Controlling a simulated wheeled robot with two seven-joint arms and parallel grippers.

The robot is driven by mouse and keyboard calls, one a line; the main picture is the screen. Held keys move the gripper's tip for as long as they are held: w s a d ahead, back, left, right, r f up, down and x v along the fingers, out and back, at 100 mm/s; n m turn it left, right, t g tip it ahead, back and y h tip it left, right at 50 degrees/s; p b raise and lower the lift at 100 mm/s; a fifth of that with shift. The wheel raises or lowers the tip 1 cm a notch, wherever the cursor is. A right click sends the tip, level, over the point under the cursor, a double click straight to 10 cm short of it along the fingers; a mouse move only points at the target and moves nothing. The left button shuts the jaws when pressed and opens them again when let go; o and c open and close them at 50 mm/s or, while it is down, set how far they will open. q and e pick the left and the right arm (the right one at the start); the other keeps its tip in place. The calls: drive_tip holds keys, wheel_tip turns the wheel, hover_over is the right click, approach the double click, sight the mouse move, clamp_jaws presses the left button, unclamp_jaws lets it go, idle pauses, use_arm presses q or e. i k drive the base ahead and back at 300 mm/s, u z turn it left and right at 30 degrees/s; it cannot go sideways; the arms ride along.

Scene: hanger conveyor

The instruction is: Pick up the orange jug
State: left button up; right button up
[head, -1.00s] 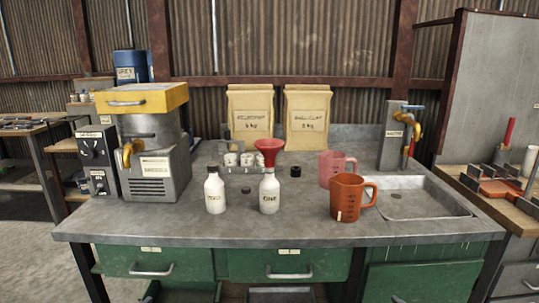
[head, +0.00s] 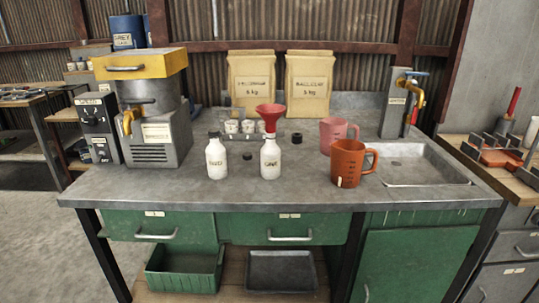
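The orange jug (head: 347,163) stands upright on the grey workbench (head: 210,196), right of the middle and near the front edge. Its handle points right, toward the sink. A pink jug (head: 331,131) stands just behind it, partly hidden by it. Neither of my grippers shows in the head view.
Two white bottles, one plain (head: 216,158) and one with a red funnel (head: 270,117), stand left of the jug. The sink (head: 410,167) with its tap (head: 416,96) lies to the right. A yellow-topped machine (head: 148,100) stands at the left. Paper bags (head: 252,78) stand behind.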

sight(347, 156)
drive_tip(key=z, duration=0.2)
drive_tip(key=k, duration=0.25)
drive_tip(key=z, duration=2.05)
drive_tip(key=i, duration=0.2)
drive_tip(key=u, duration=1.8)
drive_tip(key=i, duration=0.85)
drive_tip(key=u, duration=0.9)
